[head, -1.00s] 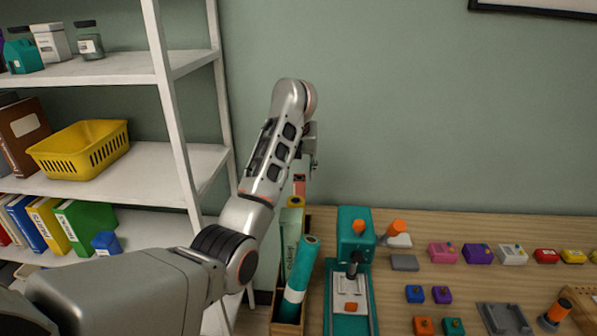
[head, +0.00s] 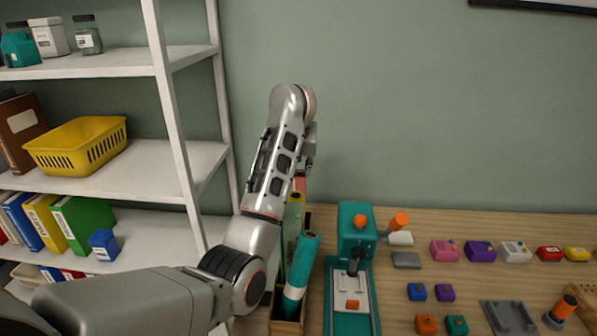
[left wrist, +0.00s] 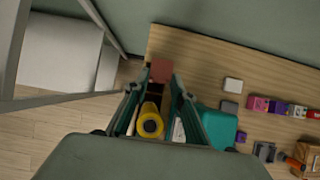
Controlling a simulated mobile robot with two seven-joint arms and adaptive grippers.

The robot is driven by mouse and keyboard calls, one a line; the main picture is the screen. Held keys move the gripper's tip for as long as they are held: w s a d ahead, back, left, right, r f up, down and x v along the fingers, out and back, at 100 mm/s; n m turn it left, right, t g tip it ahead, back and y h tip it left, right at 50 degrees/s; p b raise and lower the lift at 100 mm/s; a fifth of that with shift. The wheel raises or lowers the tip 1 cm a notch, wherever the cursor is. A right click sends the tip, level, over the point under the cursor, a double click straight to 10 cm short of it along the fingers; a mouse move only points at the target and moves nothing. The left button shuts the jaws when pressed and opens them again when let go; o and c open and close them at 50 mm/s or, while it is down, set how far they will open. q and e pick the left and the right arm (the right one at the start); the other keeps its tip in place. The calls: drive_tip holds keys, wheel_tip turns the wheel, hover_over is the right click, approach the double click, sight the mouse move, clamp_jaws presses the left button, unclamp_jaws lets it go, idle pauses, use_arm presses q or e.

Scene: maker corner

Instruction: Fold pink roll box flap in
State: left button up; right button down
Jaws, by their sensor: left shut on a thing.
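A pink-red box piece (head: 300,182) shows below my left wrist, at the back of an open wooden holder (head: 287,327) on the left end of the bench. In the left wrist view the piece (left wrist: 161,71) lies at the tips of my left gripper (left wrist: 160,82). The gripper is shut on it, with its fingers still some way apart. In the head view my left forearm hides most of the gripper and the piece. I cannot tell the flap from the rest of the box. My right gripper is not in view.
A teal roll (head: 301,265) and a yellow roll (left wrist: 150,122) stand in the holder close by. A teal press (head: 356,235) stands just right of it. A white shelf (head: 185,160) is to the left. Several small coloured blocks lie farther right.

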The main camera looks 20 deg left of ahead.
use_arm(q)
drive_tip(key=o, duration=1.1)
drive_tip(key=shift+f, duration=0.1)
drive_tip(key=shift+v, duration=3.8)
